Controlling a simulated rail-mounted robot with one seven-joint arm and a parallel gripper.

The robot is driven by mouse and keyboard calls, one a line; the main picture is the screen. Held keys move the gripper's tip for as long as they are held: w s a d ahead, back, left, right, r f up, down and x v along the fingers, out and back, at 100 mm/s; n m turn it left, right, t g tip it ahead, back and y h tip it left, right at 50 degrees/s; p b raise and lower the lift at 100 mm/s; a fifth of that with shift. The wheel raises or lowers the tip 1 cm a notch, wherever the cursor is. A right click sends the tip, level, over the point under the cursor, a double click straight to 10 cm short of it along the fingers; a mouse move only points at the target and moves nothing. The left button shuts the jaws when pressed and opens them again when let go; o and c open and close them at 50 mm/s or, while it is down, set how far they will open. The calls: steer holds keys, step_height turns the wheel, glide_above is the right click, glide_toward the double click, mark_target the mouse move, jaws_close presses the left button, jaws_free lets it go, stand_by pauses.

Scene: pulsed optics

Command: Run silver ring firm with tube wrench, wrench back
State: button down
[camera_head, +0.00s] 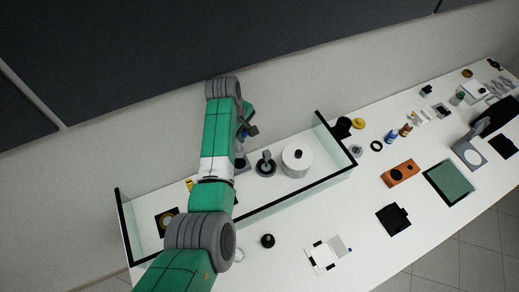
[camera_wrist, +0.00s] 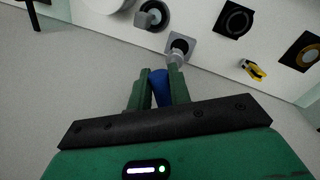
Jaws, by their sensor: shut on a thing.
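My gripper (camera_wrist: 160,76) is shut on the blue handle (camera_wrist: 160,90) of what looks like the tube wrench. A silver tube end (camera_wrist: 175,57) shows just beyond the fingertips. It points toward a grey square mount (camera_wrist: 188,41) with a dark round opening and overlaps its lower edge in the wrist view. I cannot tell whether the tube touches the mount. No silver ring stands out clearly; the tube may hide it. In the head view my gripper (camera_head: 247,130) is partly behind my arm, above the glass-walled bench section, near the mount (camera_head: 241,164).
Beside the mount stand a black-based post (camera_head: 266,164) and a white cylinder (camera_head: 297,162). A yellow item (camera_wrist: 253,69) and black square plates (camera_wrist: 233,19) lie on the other side. Glass walls with black edges (camera_head: 335,140) bound this section. Many small parts lie farther right.

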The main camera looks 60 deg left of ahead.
steer(key=shift+s+a+r, duration=0.1)
steer(key=shift+s+r, duration=0.05)
steer(key=shift+s, duration=0.1)
steer(key=shift+s+b+x, duration=0.2)
steer(key=shift+b+x, duration=0.4)
steer(key=shift+x, duration=0.35)
steer(key=shift+s+b+x, duration=0.2)
steer(key=shift+b+x, duration=0.4)
steer(key=shift+x, duration=0.35)
steer(key=shift+s+b+x, duration=0.2)
steer(key=shift+b+x, duration=0.4)
steer(key=shift+x, duration=0.35)
steer(key=shift+s+b+x, duration=0.25)
steer(key=shift+b+x, duration=0.45)
steer(key=shift+x, duration=0.4)
steer(key=shift+w+f+b, duration=0.1)
steer(key=shift+f+b, duration=0.4)
steer(key=shift+f, duration=0.15)
steer(key=c, duration=1.2)
jaws_free()
steer(key=p+v, duration=0.5)
steer(key=v, duration=0.6)
steer(key=shift+w+r, duration=0.3)
steer(key=shift+r, duration=0.15)
